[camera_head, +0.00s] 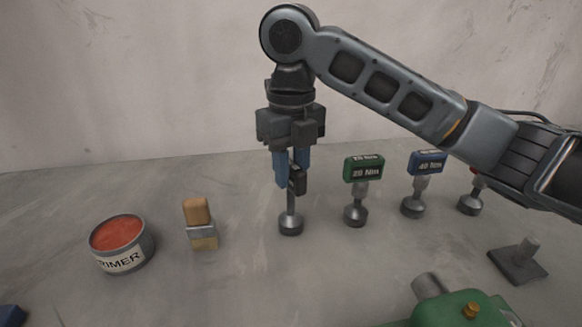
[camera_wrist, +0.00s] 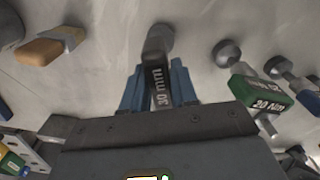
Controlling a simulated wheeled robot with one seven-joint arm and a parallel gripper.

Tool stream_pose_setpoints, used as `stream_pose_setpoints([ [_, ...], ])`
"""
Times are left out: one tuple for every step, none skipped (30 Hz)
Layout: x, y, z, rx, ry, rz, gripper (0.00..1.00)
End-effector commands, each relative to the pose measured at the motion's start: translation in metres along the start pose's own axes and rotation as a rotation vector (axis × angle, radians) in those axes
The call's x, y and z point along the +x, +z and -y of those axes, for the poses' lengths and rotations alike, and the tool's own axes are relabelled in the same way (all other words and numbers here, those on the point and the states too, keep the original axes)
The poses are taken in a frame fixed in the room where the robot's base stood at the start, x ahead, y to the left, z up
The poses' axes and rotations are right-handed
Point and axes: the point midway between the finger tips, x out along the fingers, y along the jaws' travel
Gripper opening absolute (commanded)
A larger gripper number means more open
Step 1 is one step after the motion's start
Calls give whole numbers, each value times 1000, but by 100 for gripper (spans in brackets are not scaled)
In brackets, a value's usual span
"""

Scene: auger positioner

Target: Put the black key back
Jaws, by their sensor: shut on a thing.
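The black key (camera_head: 298,180) has a dark handle, a grey stem and a round grey socket at the bottom. My gripper (camera_head: 291,172), with blue fingers, is shut on its handle from above, and the key hangs upright. I cannot tell whether its socket touches the grey surface.
A blue key (camera_head: 427,163) and a partly hidden red-topped key (camera_head: 470,204) stand farther right. A plate with a peg (camera_head: 518,262) and a green machine part (camera_head: 460,309) lie front right. The front middle is clear.

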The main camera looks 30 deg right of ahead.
Motion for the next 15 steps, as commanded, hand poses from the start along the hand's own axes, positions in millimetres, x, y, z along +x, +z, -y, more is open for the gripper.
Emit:
stream_pose_setpoints([
  [2, 0, 0, 0, 1, 1, 0],
  [3, 0, 0, 0, 1, 0, 0],
  [2, 0, 0, 0, 0, 0, 31],
  [2, 0, 0, 0, 0, 0, 34],
  [2, 0, 0, 0, 0, 0, 36],
  [2, 0, 0, 0, 0, 0, 40],
  [2, 0, 0, 0, 0, 0, 43],
  [2, 0, 0, 0, 0, 0, 46],
  [2, 0, 0, 0, 0, 0, 50],
  [2, 0, 0, 0, 0, 0, 53],
  [2, 0, 0, 0, 0, 0, 53],
  [2, 0, 0, 0, 0, 0, 53],
  [2, 0, 0, 0, 0, 0, 53],
  [2, 0, 0, 0, 0, 0, 53],
  [2, 0, 0, 0, 0, 0, 53],
])
